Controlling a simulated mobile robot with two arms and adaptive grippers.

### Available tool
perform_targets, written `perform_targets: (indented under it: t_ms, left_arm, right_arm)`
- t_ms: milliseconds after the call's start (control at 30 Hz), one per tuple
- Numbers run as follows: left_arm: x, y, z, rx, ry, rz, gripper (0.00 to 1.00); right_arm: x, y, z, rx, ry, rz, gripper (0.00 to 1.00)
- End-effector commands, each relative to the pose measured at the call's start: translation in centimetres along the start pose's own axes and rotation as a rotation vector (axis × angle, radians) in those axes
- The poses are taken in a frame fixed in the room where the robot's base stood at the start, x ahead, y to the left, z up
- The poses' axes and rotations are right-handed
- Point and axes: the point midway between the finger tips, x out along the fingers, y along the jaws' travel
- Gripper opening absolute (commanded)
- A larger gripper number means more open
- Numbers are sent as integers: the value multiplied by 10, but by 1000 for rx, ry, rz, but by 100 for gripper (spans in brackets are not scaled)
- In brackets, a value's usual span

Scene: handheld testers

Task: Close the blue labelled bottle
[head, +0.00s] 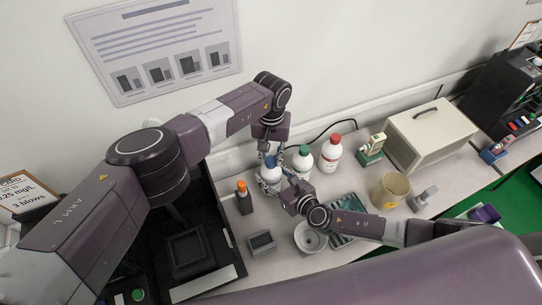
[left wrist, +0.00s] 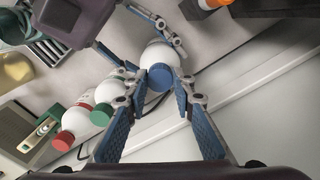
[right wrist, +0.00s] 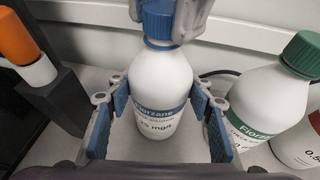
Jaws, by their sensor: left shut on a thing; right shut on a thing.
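The blue labelled bottle (right wrist: 158,88) is white and stands upright on the bench; it also shows in the head view (head: 269,174). Its blue cap (right wrist: 159,20) sits on the neck; whether it is fully tight cannot be told. My left gripper (left wrist: 160,78) comes from above and is shut on the blue cap. My right gripper (right wrist: 158,100) is shut around the bottle's body from the front, at label height. In the head view the fingers partly hide the bottle and cap.
A green-capped bottle (head: 302,160) and a red-capped bottle (head: 331,153) stand close on the right. An orange-capped vial in a dark holder (head: 243,197) is on the left. A small grey device (head: 261,243), a white bowl (head: 310,237) and a tray (head: 343,208) lie in front.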

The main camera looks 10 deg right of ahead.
Motion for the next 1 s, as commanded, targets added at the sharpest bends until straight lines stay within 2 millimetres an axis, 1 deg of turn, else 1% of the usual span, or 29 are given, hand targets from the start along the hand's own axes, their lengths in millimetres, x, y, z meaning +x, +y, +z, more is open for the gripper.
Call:
perform_targets:
  t_ms: [100,233,400,667,700,833,1000]
  left_arm:
    - [-2,0,-2,219,6,-4,16]
    - [-2,0,-1,362,5,-3,16]
    - [-1,-2,0,428,4,-2,16]
    - [-1,-2,0,429,3,-2,16]
    - [-1,-2,0,429,3,-2,25]
    - [0,-2,0,428,3,-2,40]
    - [0,-2,0,428,3,-2,41]
  right_arm:
    - [0,-1,0,-1,1,-1,0]
    - [0,0,-1,-1,1,-1,0]
    - [0,0,-1,0,1,-1,0]
    - [0,-1,-1,1,2,-1,0]
    - [0,-1,-1,1,2,-1,0]
    - [0,-1,-1,0,2,-2,0]
    - [0,-1,-1,0,2,-1,0]
